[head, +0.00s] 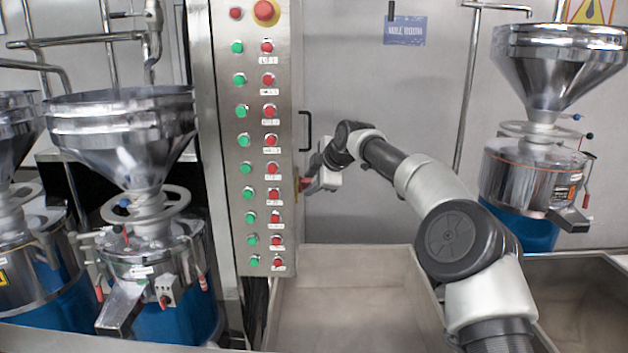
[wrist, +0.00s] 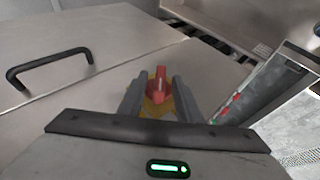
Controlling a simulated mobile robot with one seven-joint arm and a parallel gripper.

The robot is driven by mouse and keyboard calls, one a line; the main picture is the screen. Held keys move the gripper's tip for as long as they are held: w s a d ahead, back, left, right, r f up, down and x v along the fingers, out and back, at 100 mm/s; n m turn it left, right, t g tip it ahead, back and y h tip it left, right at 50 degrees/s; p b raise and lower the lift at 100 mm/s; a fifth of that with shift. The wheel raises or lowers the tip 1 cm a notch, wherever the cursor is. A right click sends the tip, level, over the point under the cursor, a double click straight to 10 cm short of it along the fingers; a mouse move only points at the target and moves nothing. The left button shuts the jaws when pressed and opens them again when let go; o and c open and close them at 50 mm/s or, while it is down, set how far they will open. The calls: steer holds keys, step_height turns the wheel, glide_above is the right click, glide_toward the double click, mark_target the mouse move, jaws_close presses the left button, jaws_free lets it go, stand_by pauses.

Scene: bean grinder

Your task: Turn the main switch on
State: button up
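The main switch is a red rotary knob (wrist: 160,83) on a yellow plate on the cabinet's side face. In the wrist view the knob stands between the two fingers of my gripper (wrist: 158,98). The fingers are apart, one on each side of the knob, with yellow plate showing between them; I see no clear contact. In the head view my gripper (head: 310,182) is at the right side of the control cabinet (head: 210,150), and the switch is mostly hidden behind it, with only a bit of yellow and red showing.
The cabinet front carries columns of green buttons (head: 242,139) and red buttons (head: 270,140), with a large red button (head: 265,10) on top. A black handle (wrist: 48,66) is on the side face near the switch. Steel bins (head: 345,300) stand below my arm. Grinders with funnels (head: 125,135) stand left and right.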

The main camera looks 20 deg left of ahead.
steer(key=b+v, duration=0.4)
steer(key=v, duration=1.3)
steer(key=shift+r, duration=0.25)
steer(key=shift+s+d, duration=0.1)
